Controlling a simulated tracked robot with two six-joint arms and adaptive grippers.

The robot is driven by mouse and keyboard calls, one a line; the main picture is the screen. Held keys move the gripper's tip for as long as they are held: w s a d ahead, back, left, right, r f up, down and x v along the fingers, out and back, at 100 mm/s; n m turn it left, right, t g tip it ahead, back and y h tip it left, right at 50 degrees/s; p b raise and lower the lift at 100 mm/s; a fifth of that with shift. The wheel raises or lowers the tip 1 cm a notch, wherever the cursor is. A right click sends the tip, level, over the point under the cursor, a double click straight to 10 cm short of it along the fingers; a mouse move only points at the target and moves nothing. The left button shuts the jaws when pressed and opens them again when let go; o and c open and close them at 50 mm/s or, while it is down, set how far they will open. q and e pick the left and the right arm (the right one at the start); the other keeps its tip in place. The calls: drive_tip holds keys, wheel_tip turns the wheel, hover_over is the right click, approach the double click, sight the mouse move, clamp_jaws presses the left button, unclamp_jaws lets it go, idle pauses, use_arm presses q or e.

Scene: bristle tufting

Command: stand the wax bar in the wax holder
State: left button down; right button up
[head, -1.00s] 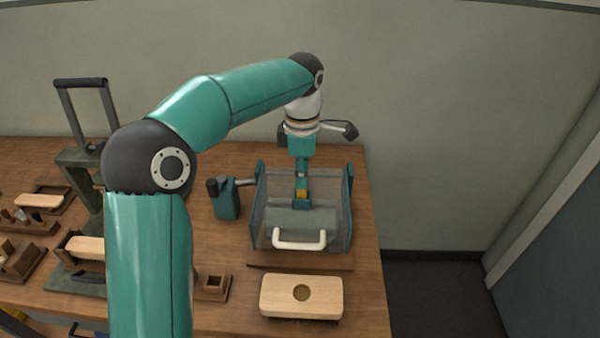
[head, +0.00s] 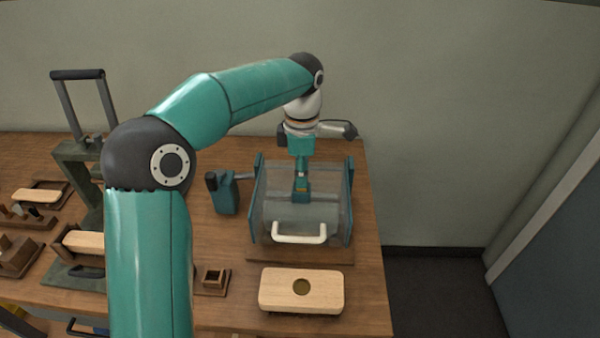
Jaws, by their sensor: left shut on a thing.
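My left gripper (head: 302,187) points down at the clear-sided box with the white handle, in the middle right of the head view. It is shut on a small amber piece (head: 301,189), which looks like the wax bar; the fingers hide most of it. I cannot tell whether the piece touches anything below. A small square wooden socket on a flat base (head: 214,277), which looks like the wax holder, stands on the bench left of and nearer than the box. It looks empty. My right gripper is not in view.
The clear box (head: 277,222) has teal side plates. A teal crank device (head: 227,196) stands left of it. A pale wooden block with a round hole (head: 325,289) lies in front. Wooden trays and a press frame (head: 75,165) fill the left. The bench's right edge is close.

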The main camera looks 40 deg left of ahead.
use_arm(q)
drive_tip(key=shift+f, duration=0.35)
idle(0.3)
drive_tip(key=c, duration=1)
unclamp_jaws()
drive_tip(key=shift+c, duration=0.2)
drive_tip(key=shift+o, duration=0.3)
drive_tip(key=o, duration=0.3)
drive_tip(key=shift+o, duration=0.2)
drive_tip(key=shift+r, duration=0.15)
drive_tip(key=shift+r+p, duration=3.2)
drive_tip(key=shift+r, duration=0.2)
drive_tip(key=shift+f, duration=0.1)
